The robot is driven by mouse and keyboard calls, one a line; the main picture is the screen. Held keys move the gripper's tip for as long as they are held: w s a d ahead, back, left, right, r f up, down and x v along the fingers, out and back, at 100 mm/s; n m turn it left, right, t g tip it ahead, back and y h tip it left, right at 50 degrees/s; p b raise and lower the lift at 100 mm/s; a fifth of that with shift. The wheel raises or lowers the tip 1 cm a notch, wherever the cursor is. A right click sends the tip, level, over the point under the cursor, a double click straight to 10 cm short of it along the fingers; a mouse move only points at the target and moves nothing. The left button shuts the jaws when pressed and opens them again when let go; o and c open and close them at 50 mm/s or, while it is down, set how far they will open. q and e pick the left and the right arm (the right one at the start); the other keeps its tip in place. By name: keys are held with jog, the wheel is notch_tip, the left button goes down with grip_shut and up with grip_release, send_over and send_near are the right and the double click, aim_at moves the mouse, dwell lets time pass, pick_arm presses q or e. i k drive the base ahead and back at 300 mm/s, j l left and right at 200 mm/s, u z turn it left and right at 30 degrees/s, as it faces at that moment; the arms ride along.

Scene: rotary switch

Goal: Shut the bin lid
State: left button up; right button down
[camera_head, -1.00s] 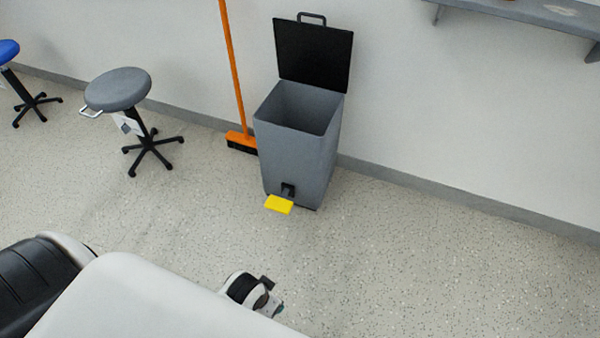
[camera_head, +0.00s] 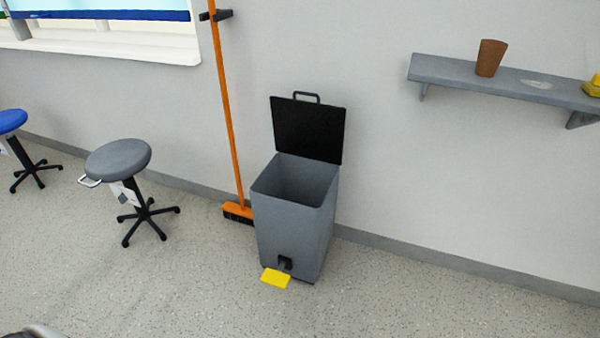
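A grey pedal bin (camera_head: 292,232) stands on the floor against the wall, near the middle of the head view. Its black lid (camera_head: 308,130) is open and stands upright at the back, with a black handle (camera_head: 307,97) on its top edge. A yellow pedal (camera_head: 275,278) sticks out at the bin's front base. The inside of the bin looks empty as far as it shows. Neither gripper is in view; only a small piece of my own body shows at the bottom left corner.
An orange broom (camera_head: 229,120) hangs upright just left of the bin. A grey stool (camera_head: 120,160) and a blue stool (camera_head: 12,122) stand further left. A wall shelf (camera_head: 500,79) with a brown cup (camera_head: 490,58) is at the upper right. The floor before the bin is clear.

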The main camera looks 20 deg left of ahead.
aim_at(313, 130)
jog(key=i+j+z, duration=0.15)
jog(key=i+j, duration=0.25)
jog(key=i+j+z, duration=0.1)
jog(key=i+j, duration=0.3)
jog(key=j, duration=0.15)
jog(key=i+j+z, duration=0.15)
jog(key=i+j, duration=0.2)
jog(key=j, duration=0.15)
